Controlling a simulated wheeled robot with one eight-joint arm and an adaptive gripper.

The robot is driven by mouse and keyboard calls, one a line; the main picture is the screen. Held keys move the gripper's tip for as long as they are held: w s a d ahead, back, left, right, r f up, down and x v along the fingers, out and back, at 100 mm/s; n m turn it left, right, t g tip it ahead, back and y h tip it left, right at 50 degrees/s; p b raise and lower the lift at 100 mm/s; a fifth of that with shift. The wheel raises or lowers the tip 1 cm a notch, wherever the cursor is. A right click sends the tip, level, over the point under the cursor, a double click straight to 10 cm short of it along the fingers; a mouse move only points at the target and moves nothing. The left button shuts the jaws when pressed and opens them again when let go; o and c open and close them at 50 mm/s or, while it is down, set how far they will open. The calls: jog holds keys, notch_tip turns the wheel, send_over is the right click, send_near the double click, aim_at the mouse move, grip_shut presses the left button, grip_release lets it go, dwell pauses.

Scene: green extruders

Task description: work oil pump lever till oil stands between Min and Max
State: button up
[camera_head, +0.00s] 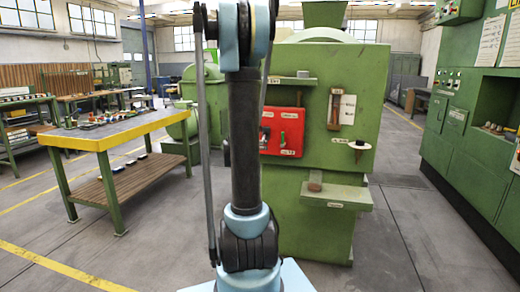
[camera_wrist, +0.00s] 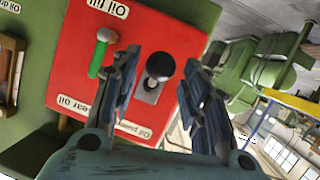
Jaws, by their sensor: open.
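The red oil panel (camera_head: 291,124) is on the front of the green machine; it also fills the middle of the wrist view (camera_wrist: 75,75), tilted and with its lettering upside down. On it, the oil pump lever with a round black knob (camera_wrist: 160,65) stands out of a pale slotted plate. Contact cannot be told. My arm hides the gripper in the head view.
A wooden holder (camera_head: 334,110) and a small shelf (camera_head: 335,195) are on the machine beside and below the panel. A yellow-edged workbench (camera_head: 105,140) stands left. A green control cabinet (camera_head: 470,130) stands right. Floor between machine and cabinet is clear.

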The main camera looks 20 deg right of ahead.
jog(key=v, duration=0.8)
jog(key=shift+a, duration=0.2)
jog(key=shift+s, duration=0.15)
dwell(0.9)
jog(key=s+a+f+n+g+y, duration=0.2)
jog(key=s+a, duration=0.4)
jog(key=s, duration=0.4)
jog(key=s+a+f+n+g+y, duration=0.2)
jog(key=s+a+f, duration=0.4)
jog(key=s, duration=0.5)
jog(key=s+a+f+n+g+y, duration=0.3)
jog(key=s+a+f+g+y, duration=0.1)
jog(key=s, duration=0.6)
jog(key=a+f+y, duration=0.1)
jog(key=a+y, duration=0.1)
jog(key=a, duration=0.1)
jog(key=shift+s+f, duration=0.35)
jog(key=shift+a, duration=0.1)
jog(key=shift+w+f, duration=0.2)
jog(key=shift+w, duration=0.25)
